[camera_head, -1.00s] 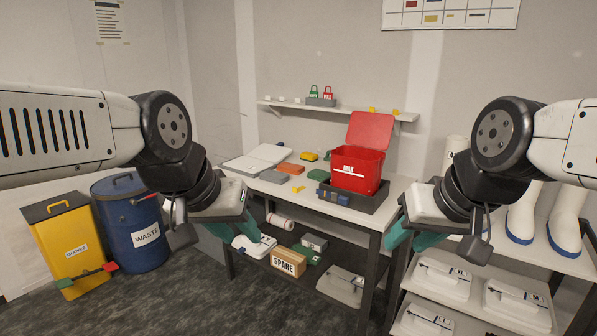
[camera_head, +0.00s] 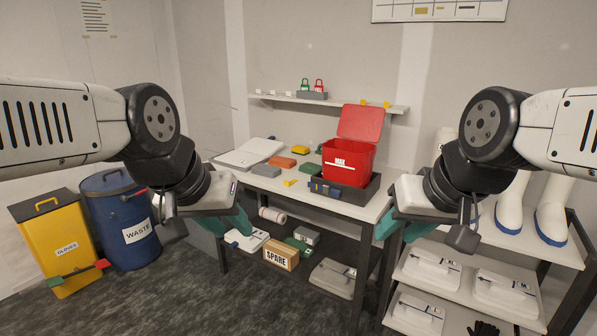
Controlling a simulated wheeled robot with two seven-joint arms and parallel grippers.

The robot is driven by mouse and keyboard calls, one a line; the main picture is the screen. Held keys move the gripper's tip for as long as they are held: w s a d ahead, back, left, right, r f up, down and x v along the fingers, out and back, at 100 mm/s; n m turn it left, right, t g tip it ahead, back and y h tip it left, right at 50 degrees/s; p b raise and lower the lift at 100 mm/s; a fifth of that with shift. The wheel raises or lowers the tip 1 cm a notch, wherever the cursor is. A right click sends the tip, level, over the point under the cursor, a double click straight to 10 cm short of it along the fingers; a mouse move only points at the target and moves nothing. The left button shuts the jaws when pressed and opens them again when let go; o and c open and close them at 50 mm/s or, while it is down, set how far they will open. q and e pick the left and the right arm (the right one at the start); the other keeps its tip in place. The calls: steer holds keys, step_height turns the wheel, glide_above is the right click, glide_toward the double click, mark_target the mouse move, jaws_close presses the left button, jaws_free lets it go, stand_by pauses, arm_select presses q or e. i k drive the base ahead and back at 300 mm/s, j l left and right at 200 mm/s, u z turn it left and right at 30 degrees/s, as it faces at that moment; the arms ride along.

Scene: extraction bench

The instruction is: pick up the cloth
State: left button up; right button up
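A small flat grey item (camera_head: 267,170) lies at the front left of the bench top; it may be the cloth, but I cannot tell for sure. Nothing else in view is clearly a cloth. My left gripper (camera_head: 228,226) hangs in front of the bench's left end, below and left of the grey item. My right gripper (camera_head: 400,228) hangs in front of the bench's right end. Both have teal fingers that look spread apart with nothing between them. Neither touches anything on the bench.
The bench (camera_head: 300,190) also holds a red open-lidded box (camera_head: 347,165) in a dark tray (camera_head: 372,196) and several small coloured blocks. A blue waste drum (camera_head: 115,215) and yellow glove bin (camera_head: 60,240) stand left. A white rack (camera_head: 545,250) with boots and cases stands right.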

mark_target(264, 170)
steer(key=i+j+z, duration=0.1)
steer(key=i+j, duration=0.15)
steer(key=i, duration=0.3)
steer(key=i+j, duration=0.3)
steer(key=i, duration=0.25)
steer(key=i+j+z, duration=0.15)
steer(key=i+j, duration=0.15)
steer(key=i, duration=0.25)
steer(key=i+j+z, duration=0.1)
steer(key=i+j, duration=0.25)
steer(key=i, duration=0.15)
